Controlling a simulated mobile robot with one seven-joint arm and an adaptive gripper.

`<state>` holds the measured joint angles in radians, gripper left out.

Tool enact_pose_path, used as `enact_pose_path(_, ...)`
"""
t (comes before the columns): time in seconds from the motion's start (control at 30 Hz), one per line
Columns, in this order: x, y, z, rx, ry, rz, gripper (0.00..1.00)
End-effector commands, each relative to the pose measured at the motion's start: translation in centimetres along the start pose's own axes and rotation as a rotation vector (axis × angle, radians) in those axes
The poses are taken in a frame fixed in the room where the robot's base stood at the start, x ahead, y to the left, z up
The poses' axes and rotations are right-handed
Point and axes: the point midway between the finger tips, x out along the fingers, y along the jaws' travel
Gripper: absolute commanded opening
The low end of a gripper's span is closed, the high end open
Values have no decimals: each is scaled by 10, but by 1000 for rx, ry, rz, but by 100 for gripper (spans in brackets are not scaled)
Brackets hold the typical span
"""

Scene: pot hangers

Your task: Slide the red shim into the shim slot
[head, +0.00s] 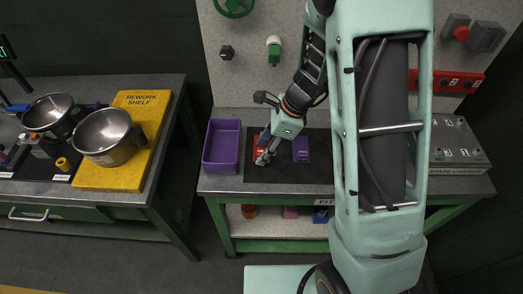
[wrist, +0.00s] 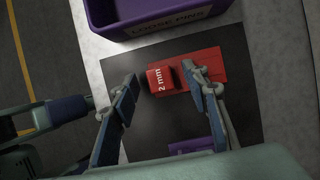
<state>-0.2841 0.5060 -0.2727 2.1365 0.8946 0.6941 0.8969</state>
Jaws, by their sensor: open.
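In the head view red (head: 257,143) shows just left of my gripper (head: 264,159). My gripper (wrist: 161,77) is open in the wrist view, with one finger on each side of the block and a gap at the left finger. I cannot tell whether the right finger touches it. I cannot make out the shim slot for certain.
A purple bin (head: 207,161) labelled for loose pins stands left of the dark mat (head: 318,172). A purple piece (head: 301,151) lies on the mat to the right. A grey panel box (head: 460,150) stands at the bench's right end. My arm hides part of the bench.

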Motion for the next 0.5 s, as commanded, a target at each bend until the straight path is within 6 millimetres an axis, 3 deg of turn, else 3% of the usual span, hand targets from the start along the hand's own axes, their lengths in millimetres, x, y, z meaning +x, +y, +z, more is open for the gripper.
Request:
enact_pose_path(0.2,0,0,0,0,0,-1,40)
enact_pose_path(0.5,0,0,0,-1,0,0,7)
